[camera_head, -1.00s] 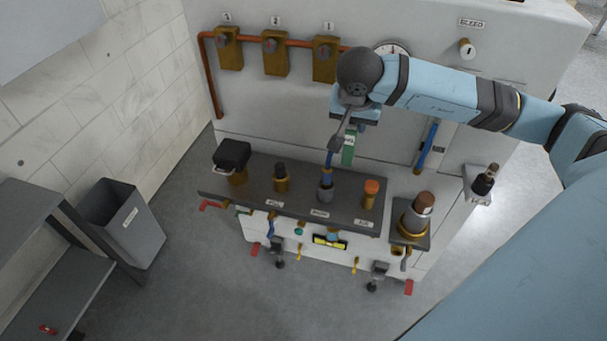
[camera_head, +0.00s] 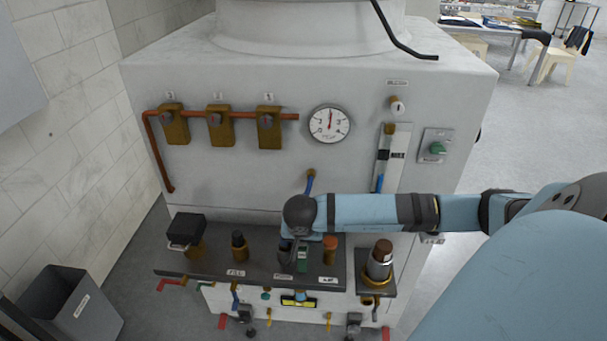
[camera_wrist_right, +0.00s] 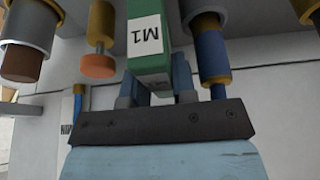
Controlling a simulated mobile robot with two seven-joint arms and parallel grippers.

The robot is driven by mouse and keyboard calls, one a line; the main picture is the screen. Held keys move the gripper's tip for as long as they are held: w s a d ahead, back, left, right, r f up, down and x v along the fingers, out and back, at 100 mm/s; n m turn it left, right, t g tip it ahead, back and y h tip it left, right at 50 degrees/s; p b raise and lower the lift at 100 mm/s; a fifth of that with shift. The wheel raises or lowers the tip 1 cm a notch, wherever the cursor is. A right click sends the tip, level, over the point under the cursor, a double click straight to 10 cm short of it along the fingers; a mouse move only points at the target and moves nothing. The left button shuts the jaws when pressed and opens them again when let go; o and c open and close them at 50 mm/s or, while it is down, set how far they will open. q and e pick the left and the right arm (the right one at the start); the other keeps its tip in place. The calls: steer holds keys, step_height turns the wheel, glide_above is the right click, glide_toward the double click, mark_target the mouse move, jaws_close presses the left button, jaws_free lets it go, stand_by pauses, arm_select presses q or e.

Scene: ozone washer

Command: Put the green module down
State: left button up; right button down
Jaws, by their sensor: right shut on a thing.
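The green module (camera_head: 302,258) is at the dark shelf (camera_head: 262,262), between a grey fitting (camera_head: 284,252) and an orange-capped fitting (camera_head: 330,249). In the right wrist view, the module (camera_wrist_right: 148,48) carries a white label reading M1. My right gripper (camera_wrist_right: 153,84) is shut on it, one blue finger on each side. In the head view, my wrist hides most of that gripper from above. I cannot tell whether the module's lower end touches the shelf. My left gripper is out of view.
A black-topped fitting (camera_head: 239,246) and a black box (camera_head: 186,229) stand left on the shelf. A large brown-capped fitting (camera_head: 380,262) stands right. The machine's white front (camera_head: 235,175) rises behind, with a round gauge (camera_head: 329,124). A grey bin (camera_head: 72,310) stands lower left.

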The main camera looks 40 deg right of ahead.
steer(key=shift+f, duration=0.9)
steer(key=c, duration=1.3)
jaws_free()
steer(key=shift+f, duration=0.15)
steer(key=shift+o, duration=0.5)
